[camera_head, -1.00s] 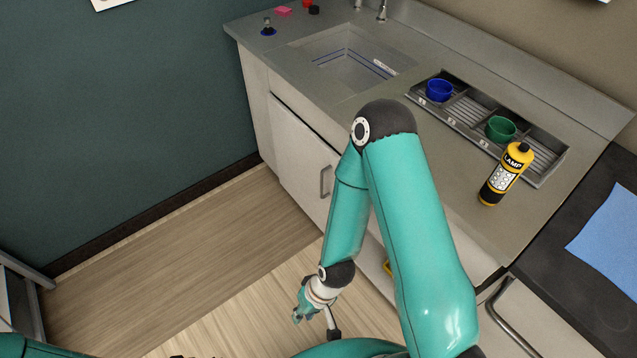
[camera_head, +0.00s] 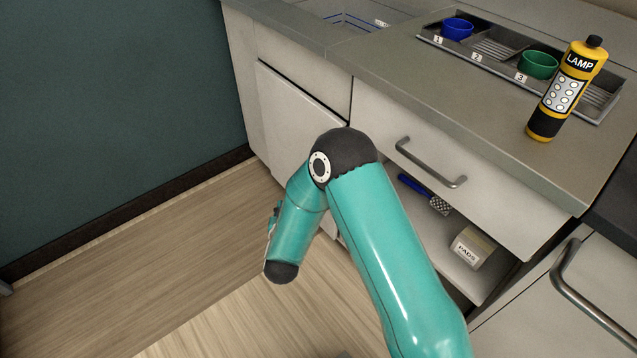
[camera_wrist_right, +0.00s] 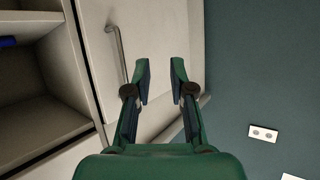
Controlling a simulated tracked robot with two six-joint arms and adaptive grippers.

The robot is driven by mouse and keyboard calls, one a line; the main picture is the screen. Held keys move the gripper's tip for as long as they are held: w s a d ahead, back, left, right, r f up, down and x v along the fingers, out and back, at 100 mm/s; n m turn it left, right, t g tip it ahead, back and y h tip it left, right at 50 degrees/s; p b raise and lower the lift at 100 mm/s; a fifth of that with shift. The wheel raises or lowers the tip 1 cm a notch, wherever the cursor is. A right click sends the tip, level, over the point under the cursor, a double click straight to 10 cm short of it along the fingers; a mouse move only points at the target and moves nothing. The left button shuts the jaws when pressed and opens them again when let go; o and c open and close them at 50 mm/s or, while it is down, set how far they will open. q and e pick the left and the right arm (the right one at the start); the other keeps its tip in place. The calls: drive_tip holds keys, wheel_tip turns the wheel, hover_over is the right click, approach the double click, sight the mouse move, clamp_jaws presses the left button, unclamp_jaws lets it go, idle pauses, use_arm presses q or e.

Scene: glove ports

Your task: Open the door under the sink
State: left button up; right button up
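The pale door (camera_head: 300,115) under the sink (camera_head: 350,17) appears shut in the head view; its handle is hidden there behind my right arm. In the right wrist view the door (camera_wrist_right: 150,35) fills the middle, and its slim metal bar handle (camera_wrist_right: 119,50) stands left of my fingers. My right gripper (camera_wrist_right: 161,66) is open and empty, facing the door, with the handle outside its left finger and no visible contact. In the head view only a bit of this gripper shows behind the forearm. My left gripper is not in view.
A lamp bottle (camera_head: 565,90) and a cup tray (camera_head: 490,62) stand on the counter. The teal wall (camera_head: 110,100) bounds the left.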

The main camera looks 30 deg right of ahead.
drive_tip(key=w+d+m+h+b, duration=0.1)
drive_tip(key=w+d+h+b, duration=0.1)
drive_tip(key=d, duration=0.3)
drive_tip(key=w+d+m+h+b, duration=0.1)
drive_tip(key=w+d+h+b, duration=0.1)
drive_tip(key=w+d+b, duration=0.3)
drive_tip(key=w+d+m+h+b, duration=0.1)
drive_tip(key=w+d+h+b, duration=0.2)
drive_tip(key=d, duration=0.4)
drive_tip(key=shift+w+r+b, duration=0.2)
drive_tip(key=shift+r+b, duration=0.15)
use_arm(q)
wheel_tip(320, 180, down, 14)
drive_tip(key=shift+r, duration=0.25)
use_arm(e)
clamp_jaws()
